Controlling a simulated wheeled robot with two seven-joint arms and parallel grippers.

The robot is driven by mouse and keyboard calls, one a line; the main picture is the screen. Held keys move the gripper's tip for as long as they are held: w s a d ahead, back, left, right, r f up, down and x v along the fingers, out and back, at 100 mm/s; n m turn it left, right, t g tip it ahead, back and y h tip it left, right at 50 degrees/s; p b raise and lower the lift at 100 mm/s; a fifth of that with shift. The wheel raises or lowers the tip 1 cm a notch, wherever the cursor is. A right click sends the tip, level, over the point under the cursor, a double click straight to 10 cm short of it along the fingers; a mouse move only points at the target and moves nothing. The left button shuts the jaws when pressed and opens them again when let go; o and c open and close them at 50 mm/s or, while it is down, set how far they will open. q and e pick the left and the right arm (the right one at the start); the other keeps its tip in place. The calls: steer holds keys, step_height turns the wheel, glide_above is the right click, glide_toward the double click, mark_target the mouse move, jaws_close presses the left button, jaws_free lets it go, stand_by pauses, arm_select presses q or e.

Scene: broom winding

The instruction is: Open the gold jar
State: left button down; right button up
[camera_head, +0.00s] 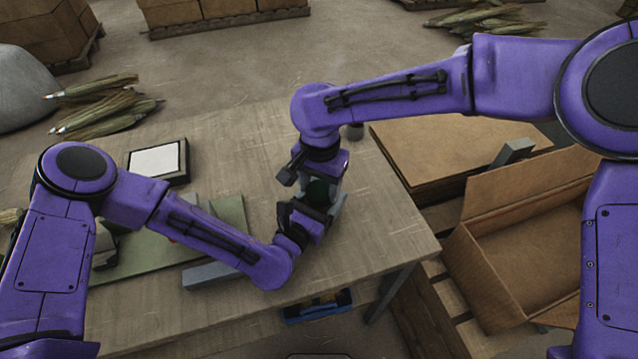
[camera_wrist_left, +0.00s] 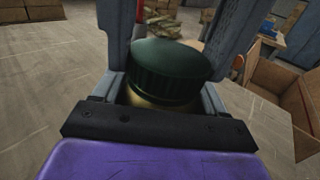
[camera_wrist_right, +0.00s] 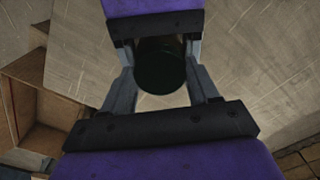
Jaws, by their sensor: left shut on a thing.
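The gold jar (camera_wrist_left: 150,100) has a dark green ribbed lid (camera_wrist_left: 170,70). It stands upright between the grey fingers of my left gripper (camera_wrist_left: 160,100), which is shut on its body. In the head view, my left gripper (camera_head: 318,215) reaches in from the side over the table's right part. My right gripper (camera_wrist_right: 160,80) comes from above, with one finger on each side of the lid (camera_wrist_right: 160,70). I cannot tell whether its fingers touch the lid. In the head view, the lid (camera_head: 318,190) is partly hidden by the grippers; the gold body is mostly hidden.
The wooden table (camera_head: 385,225) carries a green mat (camera_head: 135,250), a grey block (camera_head: 210,274) and a framed white panel (camera_head: 155,161) on the left. An open cardboard box (camera_head: 530,235) stands off the table's right edge. Corn husks (camera_head: 105,110) lie beyond the table.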

steer(key=n, duration=0.6)
steer(key=shift+n, duration=0.3)
steer(key=o, duration=1.2)
steer(key=shift+c, duration=0.2)
